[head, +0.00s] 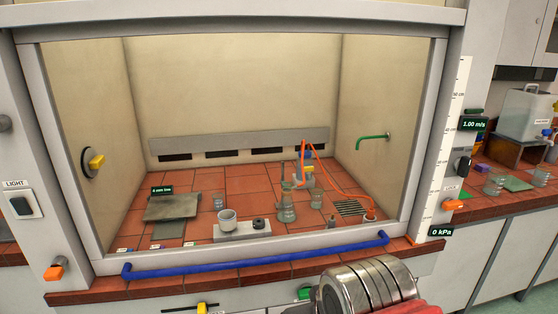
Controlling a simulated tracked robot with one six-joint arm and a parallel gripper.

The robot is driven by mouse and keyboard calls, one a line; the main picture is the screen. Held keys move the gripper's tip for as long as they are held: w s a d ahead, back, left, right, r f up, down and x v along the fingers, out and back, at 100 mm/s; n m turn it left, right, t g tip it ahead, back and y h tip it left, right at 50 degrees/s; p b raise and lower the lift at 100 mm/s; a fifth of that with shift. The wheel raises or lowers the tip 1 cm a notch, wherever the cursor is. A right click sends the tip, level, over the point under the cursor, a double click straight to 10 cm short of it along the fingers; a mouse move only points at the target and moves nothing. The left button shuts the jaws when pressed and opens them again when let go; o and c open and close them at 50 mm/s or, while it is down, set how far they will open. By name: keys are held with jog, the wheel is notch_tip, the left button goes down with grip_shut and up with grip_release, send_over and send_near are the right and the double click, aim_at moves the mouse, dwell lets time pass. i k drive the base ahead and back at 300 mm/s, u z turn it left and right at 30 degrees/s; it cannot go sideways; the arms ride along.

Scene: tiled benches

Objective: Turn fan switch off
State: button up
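A dark rocker switch (463,163) sits on the right post of the fume hood, just below a display reading 1.00 m/s (474,124). I cannot read a fan label on it, nor tell which way it is set. A second switch, labelled LIGHT (22,205), is on the left post. A grey ribbed cylinder and a red part, likely my arm, show at the bottom edge, below and left of the dark switch. My gripper's fingers are not visible.
The sash's blue handle bar (255,257) spans the hood front. Orange knobs stick out at the right (453,205) and left (54,273). Glassware (287,206) and an orange hose stand inside. A side bench (510,200) at right holds beakers and a tank.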

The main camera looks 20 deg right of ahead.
aim_at(463, 165)
jog(key=z, duration=1.55)
jog(key=k, duration=0.6)
jog(key=z, duration=0.2)
jog(key=i, duration=0.8)
jog(key=u, duration=0.1)
